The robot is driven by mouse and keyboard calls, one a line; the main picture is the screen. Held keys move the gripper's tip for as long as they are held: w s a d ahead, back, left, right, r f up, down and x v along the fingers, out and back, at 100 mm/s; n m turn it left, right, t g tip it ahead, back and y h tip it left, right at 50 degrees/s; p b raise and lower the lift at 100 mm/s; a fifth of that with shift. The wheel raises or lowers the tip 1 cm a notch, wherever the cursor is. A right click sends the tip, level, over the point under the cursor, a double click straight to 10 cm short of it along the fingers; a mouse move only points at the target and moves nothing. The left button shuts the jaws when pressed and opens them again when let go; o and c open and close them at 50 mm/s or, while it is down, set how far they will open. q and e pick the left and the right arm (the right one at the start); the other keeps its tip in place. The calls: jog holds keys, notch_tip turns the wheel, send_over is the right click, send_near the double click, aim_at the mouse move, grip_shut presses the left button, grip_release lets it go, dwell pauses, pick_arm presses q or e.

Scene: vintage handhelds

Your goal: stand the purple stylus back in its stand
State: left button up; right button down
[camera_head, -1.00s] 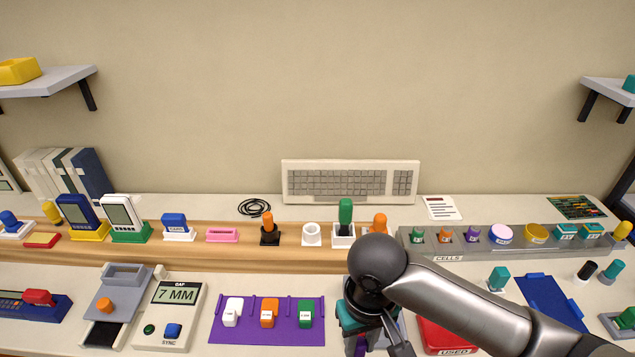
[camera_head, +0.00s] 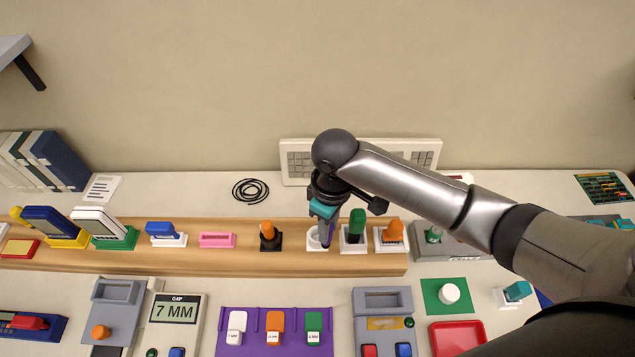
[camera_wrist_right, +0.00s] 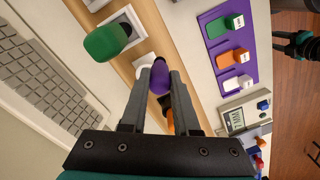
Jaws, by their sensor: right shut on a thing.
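The purple stylus (camera_wrist_right: 160,78) is between the fingers of my right gripper (camera_wrist_right: 158,88) in the right wrist view. In the head view, my right gripper (camera_head: 324,232) is shut on it, pointing down at the white round stand (camera_head: 312,243) on the wooden ledge. The stand also shows just past the stylus in the wrist view (camera_wrist_right: 145,63). The gripper partly hides the stand, and I cannot tell whether the stylus's lower end is inside it. A dark and teal gripper, apparently my left (camera_wrist_right: 300,45), shows at the wrist view's right edge, its jaws unclear.
A green stylus (camera_head: 356,222) in a white stand is close on the right, with an orange one (camera_head: 393,231) beyond. An orange stylus in a black stand (camera_head: 269,240) is to the left.

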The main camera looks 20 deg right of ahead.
jog(key=w+r+n+p, duration=0.1)
jog(key=n, duration=0.1)
jog(key=w+n+p, duration=0.1)
jog(key=n+p, duration=0.1)
jog(key=w+a+r+n+p, duration=0.1)
jog(key=n+p, duration=0.1)
jog(key=shift+w+r+n, duration=0.3)
jog(key=shift+w+r, duration=0.05)
jog(key=shift+w, duration=0.05)
jog(key=shift+f, duration=1.6)
jog(key=shift+p, duration=0.45)
